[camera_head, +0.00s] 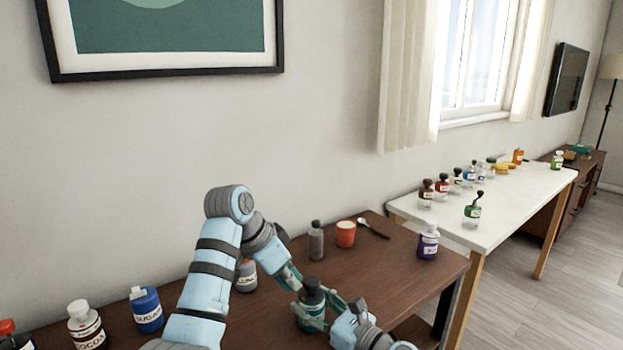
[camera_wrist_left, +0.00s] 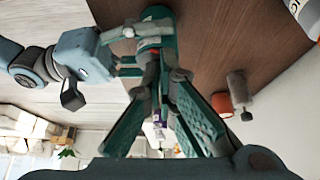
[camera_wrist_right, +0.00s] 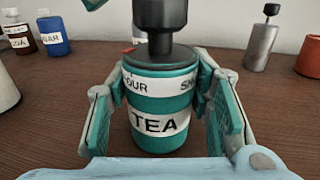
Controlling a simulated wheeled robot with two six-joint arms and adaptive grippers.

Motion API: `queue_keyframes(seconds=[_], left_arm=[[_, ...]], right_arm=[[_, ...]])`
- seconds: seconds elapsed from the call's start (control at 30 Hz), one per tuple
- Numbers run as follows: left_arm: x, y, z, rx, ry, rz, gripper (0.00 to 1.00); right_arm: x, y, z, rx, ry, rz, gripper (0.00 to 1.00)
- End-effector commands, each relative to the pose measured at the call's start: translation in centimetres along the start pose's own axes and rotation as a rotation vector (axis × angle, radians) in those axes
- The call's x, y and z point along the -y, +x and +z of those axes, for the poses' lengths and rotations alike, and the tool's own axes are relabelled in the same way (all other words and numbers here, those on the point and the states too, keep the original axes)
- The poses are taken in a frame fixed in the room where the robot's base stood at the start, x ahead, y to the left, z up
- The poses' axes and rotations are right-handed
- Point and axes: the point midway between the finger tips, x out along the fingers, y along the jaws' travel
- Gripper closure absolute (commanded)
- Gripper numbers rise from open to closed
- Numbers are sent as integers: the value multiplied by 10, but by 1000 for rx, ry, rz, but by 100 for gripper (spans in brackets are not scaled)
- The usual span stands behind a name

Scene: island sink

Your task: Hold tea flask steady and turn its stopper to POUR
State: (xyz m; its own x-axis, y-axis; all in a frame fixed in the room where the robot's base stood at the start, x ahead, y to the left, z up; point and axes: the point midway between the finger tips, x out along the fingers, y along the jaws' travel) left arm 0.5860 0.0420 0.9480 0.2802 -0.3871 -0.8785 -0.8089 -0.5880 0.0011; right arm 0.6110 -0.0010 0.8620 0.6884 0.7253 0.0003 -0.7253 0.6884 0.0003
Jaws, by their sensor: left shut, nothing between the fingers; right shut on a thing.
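The teal tea flask (camera_wrist_right: 160,138) stands upright on the brown table, with a white TEA label and a band reading "OUR" at left and "SH" at right. Its dark stopper (camera_wrist_right: 165,20) rises from the lid. A small red mark (camera_wrist_right: 128,50) lies at the lid's left edge, above the "OUR" lettering. My right gripper (camera_head: 318,313) is shut on the flask body, one finger on each side. My left gripper (camera_head: 293,277) is shut and empty, close beside the flask's top. The flask also shows in the left wrist view (camera_wrist_left: 149,43), beyond the left fingers.
A grey bottle (camera_head: 316,242), an orange cup (camera_head: 346,234) and a spoon (camera_head: 374,229) stand or lie behind the flask. A purple-labelled jar (camera_head: 428,242) is at the right. Cocoa (camera_head: 85,325) and sugar (camera_head: 147,310) jars stand at left. A white table (camera_head: 500,215) holds several bottles.

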Motion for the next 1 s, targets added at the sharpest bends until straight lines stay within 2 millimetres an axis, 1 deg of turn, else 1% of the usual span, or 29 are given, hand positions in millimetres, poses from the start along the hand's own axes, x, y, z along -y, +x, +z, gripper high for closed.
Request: queue_keyframes(seconds=[0.2,0.33,0.57,0.7,0.73,0.87,1.0], left_arm=[[0,-34,-19,-2,1,-2,100],[0,-46,-25,-1,1,-1,100],[0,-47,-26,-1,0,-1,100],[-6,-54,-34,-2,1,-1,100],[-6,-53,-34,-1,0,0,100],[-6,-44,-28,0,-1,1,100],[-6,-24,-18,0,0,3,100]], right_arm=[[0,0,0,-1,0,0,85],[0,0,0,-1,0,-1,85],[0,0,0,-1,0,-1,85],[0,0,0,-1,0,-1,85],[0,0,0,-1,0,-1,85],[0,0,0,-1,0,-1,85],[0,0,0,0,0,-1,85]])
